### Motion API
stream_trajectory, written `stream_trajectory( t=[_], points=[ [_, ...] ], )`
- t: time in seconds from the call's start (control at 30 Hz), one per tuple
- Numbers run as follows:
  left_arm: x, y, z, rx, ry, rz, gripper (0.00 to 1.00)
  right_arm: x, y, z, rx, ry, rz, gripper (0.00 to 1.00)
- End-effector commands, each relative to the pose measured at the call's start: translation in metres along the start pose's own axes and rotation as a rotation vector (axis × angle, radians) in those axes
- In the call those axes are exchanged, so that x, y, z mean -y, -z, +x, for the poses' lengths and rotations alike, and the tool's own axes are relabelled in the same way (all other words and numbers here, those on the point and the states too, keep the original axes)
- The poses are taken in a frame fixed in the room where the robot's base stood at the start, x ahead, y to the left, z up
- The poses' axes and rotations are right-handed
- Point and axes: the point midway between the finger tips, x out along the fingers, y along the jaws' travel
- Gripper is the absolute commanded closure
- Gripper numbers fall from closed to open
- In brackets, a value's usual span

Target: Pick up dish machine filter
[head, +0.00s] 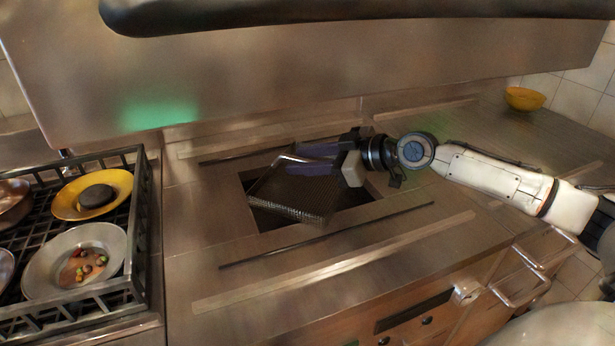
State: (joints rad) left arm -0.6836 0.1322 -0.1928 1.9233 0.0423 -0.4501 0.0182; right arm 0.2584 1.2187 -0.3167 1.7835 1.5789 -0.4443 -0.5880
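The dish machine filter (293,193) is a dark mesh tray. It sits tilted over a square opening (378,199) in the metal counter, with part of the dark hole showing around it. My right gripper (303,160) comes in from the right and its fingers reach over the filter's upper edge. It appears shut on that edge. The fingertips are dark and blurred, so the exact grip is partly hidden. My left gripper is not in view.
A yellow bowl (524,99) stands at the far right. The counter beside the opening is clear.

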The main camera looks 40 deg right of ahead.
Motion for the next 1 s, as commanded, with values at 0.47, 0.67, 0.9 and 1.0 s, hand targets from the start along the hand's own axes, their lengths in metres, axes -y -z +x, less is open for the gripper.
stream_trajectory(
  t=[0.47, 0.67, 0.9, 1.0],
  points=[
    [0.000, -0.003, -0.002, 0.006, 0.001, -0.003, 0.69, 0.000, 0.000, 0.007, 0.000, 0.000, -0.002, 0.83],
    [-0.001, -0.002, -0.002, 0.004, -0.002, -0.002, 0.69, 0.000, 0.000, 0.007, 0.000, 0.000, -0.002, 1.00],
    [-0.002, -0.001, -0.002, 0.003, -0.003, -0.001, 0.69, -0.001, 0.003, 0.006, -0.004, -0.001, -0.004, 1.00],
    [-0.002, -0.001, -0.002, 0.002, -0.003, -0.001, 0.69, -0.002, 0.010, 0.004, -0.005, -0.002, -0.006, 1.00]
  ],
)
